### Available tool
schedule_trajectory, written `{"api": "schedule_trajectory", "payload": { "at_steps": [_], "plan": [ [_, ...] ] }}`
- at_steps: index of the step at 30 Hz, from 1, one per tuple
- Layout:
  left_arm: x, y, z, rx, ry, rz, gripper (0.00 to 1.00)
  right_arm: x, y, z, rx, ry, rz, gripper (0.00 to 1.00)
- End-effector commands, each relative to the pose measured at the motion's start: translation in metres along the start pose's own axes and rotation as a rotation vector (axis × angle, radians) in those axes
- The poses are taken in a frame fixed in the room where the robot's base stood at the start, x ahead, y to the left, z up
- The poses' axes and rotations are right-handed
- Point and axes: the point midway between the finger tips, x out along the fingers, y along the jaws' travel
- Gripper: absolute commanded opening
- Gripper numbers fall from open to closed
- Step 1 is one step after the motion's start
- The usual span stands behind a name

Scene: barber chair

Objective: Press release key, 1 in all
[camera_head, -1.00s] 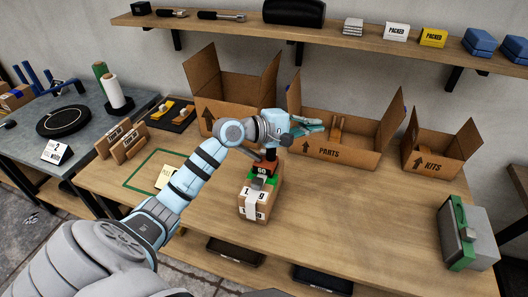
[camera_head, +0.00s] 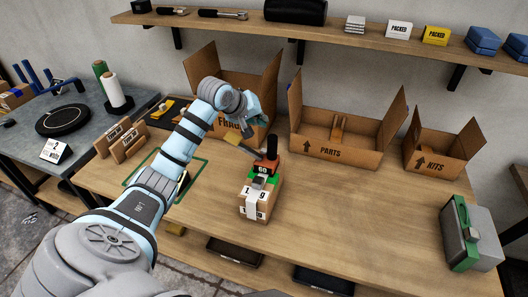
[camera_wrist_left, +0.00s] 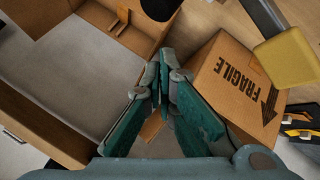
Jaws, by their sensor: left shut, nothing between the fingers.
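A small device (camera_head: 264,169) with a black upright handle (camera_head: 272,147), an orange-brown body and a "60" plate sits on a taped carton (camera_head: 255,203) on the bench. A yellow pad (camera_head: 232,138) on a dark bar reaches up and left from near the device; it also shows in the wrist view (camera_wrist_left: 290,56). I cannot tell for certain which part is the release key. My left gripper (camera_head: 248,130) is shut and empty, beyond the pad in front of the "FRAGILE" carton (camera_head: 228,119). Its fingers (camera_wrist_left: 163,62) meet above that carton's opening. My right gripper is not in view.
Open "PARTS" (camera_head: 331,150) and "KITS" (camera_head: 434,163) cartons stand to the right. A grey and green machine (camera_head: 471,234) stands at the bench's right end. A shelf (camera_head: 360,40) runs above. The bench right of the device is clear.

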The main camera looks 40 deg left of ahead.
Motion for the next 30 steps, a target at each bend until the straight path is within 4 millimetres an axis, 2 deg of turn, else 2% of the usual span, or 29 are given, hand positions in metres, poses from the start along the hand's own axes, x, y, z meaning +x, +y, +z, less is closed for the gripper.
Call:
{"api": "schedule_trajectory", "payload": {
  "at_steps": [3,14,30],
  "plan": [
    [0.015,-0.011,0.011,0.000,0.000,0.001,0.00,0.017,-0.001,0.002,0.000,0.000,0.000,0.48],
    [0.049,-0.035,0.036,-0.001,0.000,0.001,0.00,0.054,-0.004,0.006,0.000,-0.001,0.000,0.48],
    [0.052,-0.037,0.038,-0.001,0.000,0.001,0.00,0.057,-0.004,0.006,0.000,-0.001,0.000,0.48]
  ]
}}
